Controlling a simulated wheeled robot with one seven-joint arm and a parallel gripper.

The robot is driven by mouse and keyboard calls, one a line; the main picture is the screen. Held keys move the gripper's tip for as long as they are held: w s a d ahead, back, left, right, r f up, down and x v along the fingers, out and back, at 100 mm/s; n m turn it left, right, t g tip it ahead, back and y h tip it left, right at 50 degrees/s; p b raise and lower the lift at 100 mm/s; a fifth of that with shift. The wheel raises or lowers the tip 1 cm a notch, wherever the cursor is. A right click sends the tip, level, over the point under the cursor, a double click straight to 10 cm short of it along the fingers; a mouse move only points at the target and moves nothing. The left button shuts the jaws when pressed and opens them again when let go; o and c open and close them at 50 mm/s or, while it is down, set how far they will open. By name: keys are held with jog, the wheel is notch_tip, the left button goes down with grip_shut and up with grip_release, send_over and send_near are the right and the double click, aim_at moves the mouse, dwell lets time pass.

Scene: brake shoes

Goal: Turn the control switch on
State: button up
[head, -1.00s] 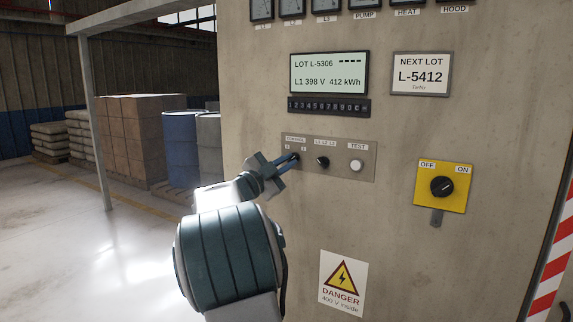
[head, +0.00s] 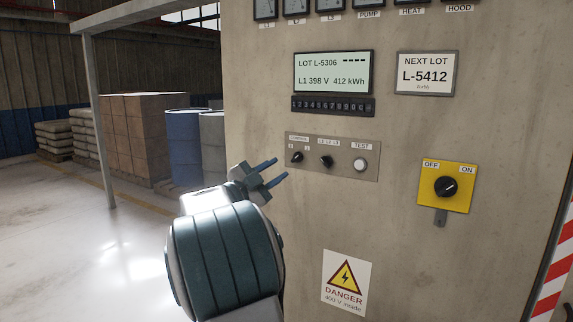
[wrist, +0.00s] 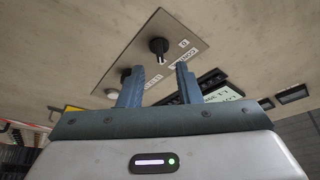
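The control switch (head: 297,157) is a small black knob at the left end of a grey plate on the cabinet, under the CONTROL label. Its pointer seems to lean to the upper right in the head view, but it is too small to be sure. My gripper (head: 280,169) is in front of the panel, to the lower left of the switch and apart from it. Its two blue fingers are spread with nothing between them. In the wrist view the knob (wrist: 158,46) stands beyond the open fingertips of my gripper (wrist: 160,72).
To the right of the switch are a second black knob (head: 326,161) and a white TEST button (head: 360,165). A yellow OFF/ON rotary switch (head: 446,187) is farther right. A lot display (head: 332,72) is above. Open floor lies left of the cabinet.

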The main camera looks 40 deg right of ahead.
jog(key=v, duration=0.8)
jog(key=shift+a, duration=0.15)
jog(key=w+a+r+n+t+y+p, duration=0.65)
jog(key=n+t+y, duration=0.25)
jog(key=n+t, duration=0.25)
jog(key=s+a+f+n+y+p, duration=0.2)
jog(key=s+a+n+y+p, duration=0.35)
jog(key=a+n+y, duration=0.35)
jog(key=s+a+f+n+g+y+p, duration=0.1)
jog(key=s+f+n+g+p, duration=0.1)
jog(key=s, duration=0.7)
jog(key=s+a+f+n+g+y+p, duration=0.1)
jog(key=s+a+f+g+p, duration=0.1)
jog(key=s+g, duration=0.3)
jog(key=s+a+f+n+g+p, duration=0.1)
jog(key=s+f+n+g+p, duration=0.1)
jog(key=s, duration=1.1)
jog(key=f+g+p, duration=0.1)
jog(key=g+p, duration=0.1)
jog(key=shift+a+n+y+p, duration=0.35)
jog(key=shift+y, duration=0.05)
jog(key=shift+w+d, duration=0.1)
jog(key=shift+d, duration=0.05)
